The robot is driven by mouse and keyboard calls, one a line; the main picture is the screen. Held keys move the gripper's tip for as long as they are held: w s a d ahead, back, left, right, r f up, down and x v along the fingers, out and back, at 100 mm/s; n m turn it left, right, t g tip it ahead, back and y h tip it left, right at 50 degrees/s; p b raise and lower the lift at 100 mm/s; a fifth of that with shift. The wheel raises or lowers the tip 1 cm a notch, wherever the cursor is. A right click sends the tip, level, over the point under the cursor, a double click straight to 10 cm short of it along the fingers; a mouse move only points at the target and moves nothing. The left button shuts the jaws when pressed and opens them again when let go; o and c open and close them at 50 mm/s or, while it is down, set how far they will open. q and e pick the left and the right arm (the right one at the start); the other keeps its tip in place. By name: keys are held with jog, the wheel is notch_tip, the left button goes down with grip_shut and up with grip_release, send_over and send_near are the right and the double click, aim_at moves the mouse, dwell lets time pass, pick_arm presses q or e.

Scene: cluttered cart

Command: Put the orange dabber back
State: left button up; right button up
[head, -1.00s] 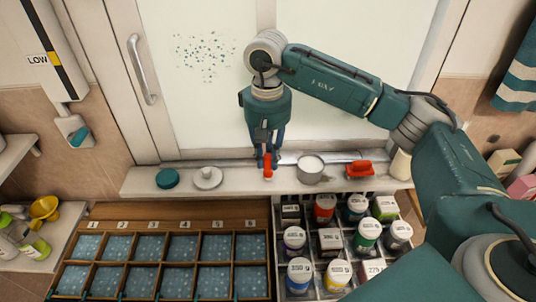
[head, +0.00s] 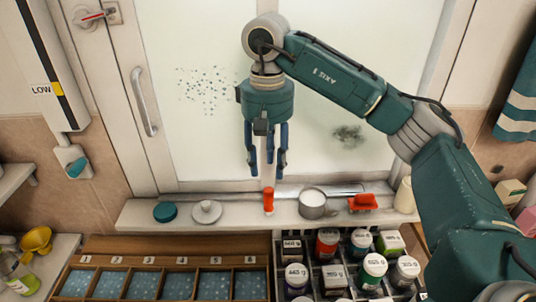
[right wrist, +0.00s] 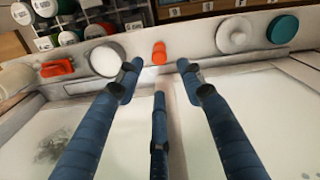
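The orange dabber (head: 268,201) stands upright on the white sill (head: 235,214), between a white knobbed lid and a metal cup. It also shows in the right wrist view (right wrist: 159,53), just beyond the fingertips. My right gripper (head: 266,170) hangs fingers-down a little above the dabber, apart from it. Its blue fingers are spread and empty, as the right wrist view (right wrist: 158,76) also shows. My left gripper is in neither view.
The teal lid (head: 165,212), the white knobbed lid (head: 207,212), the metal cup (head: 312,204) and a red-orange tool (head: 362,203) share the sill. Below are a numbered compartment box (head: 165,262) and several labelled jars (head: 374,268). Frosted glass (head: 335,60) stands close behind.

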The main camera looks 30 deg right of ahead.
jog(key=shift+r, duration=1.65)
